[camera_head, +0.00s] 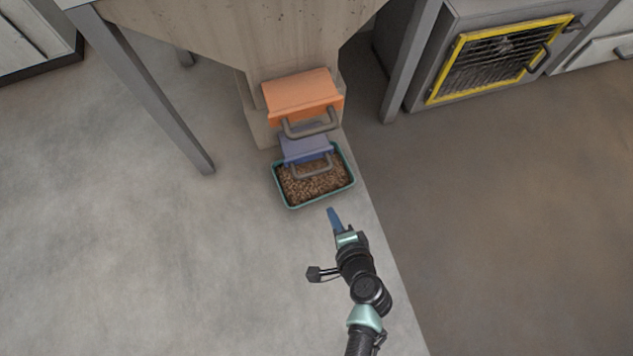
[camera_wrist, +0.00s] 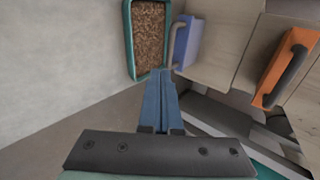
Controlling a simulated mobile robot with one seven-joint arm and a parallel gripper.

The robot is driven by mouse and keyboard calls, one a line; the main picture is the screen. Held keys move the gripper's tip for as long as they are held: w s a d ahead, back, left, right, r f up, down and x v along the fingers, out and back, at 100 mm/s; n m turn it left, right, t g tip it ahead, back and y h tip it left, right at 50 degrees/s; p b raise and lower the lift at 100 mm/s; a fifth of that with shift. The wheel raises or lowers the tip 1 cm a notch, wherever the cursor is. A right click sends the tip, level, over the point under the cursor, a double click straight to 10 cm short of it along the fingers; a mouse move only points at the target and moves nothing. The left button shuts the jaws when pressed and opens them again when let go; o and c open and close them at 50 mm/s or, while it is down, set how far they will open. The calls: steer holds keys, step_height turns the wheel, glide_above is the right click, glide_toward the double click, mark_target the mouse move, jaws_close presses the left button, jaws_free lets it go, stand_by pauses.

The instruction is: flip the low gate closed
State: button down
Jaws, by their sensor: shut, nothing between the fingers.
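The low gate (camera_head: 305,147) is a blue-violet flap with a grey bar handle (camera_head: 313,170). It sits low on the hopper's spout, below the orange gate, and its handle reaches out over the pellet bin. In the wrist view the low gate (camera_wrist: 187,42) is at upper centre, beyond the fingers. My gripper (camera_head: 332,212) is shut and empty, with its blue fingers just in front of the bin's near edge and apart from the gate. The fingers also show in the wrist view (camera_wrist: 160,80). I cannot tell the flap's exact angle.
The orange gate (camera_head: 303,97) with a dark handle is above the low gate. A teal-rimmed bin (camera_head: 291,207) full of brown pellets stands below. Grey hopper legs (camera_head: 150,100) flank the spout. A yellow-framed grille (camera_head: 500,58) is at upper right. The floor on both sides is clear.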

stand_by(0.3)
steer(key=b+x, duration=0.2)
steer(key=x, duration=0.2)
steer(key=b+x, duration=0.3)
steer(key=x, duration=0.1)
steer(key=r+b+x, duration=0.1)
steer(key=b+x, duration=0.1)
steer(key=x, duration=0.3)
steer(key=shift+w+a+b, duration=0.1)
steer(key=shift+w+b, duration=0.2)
steer(key=shift+b, duration=0.05)
steer(key=shift+w+a, duration=0.15)
steer(key=shift+w, duration=0.3)
steer(key=shift+r, duration=0.1)
